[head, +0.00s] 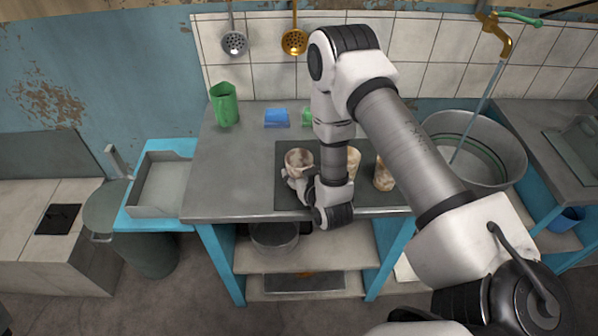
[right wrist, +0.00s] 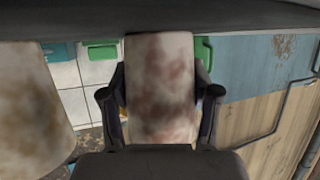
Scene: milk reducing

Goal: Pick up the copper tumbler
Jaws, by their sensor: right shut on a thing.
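The copper tumbler (head: 299,159) is pale with reddish-brown patches and stands upright at the left part of the dark mat in the head view. My right gripper (head: 299,176) is shut on it from the near side. In the right wrist view the tumbler (right wrist: 162,85) fills the middle, with one dark finger against each side. I cannot tell whether its base touches the mat. My left gripper is not in view.
Two more tumblers, a pale one (head: 354,162) and a brownish one (head: 383,177), stand to the right, partly behind my arm. A green pitcher (head: 224,106) and a blue block (head: 276,118) are at the back. The counter's left side (head: 225,175) is clear.

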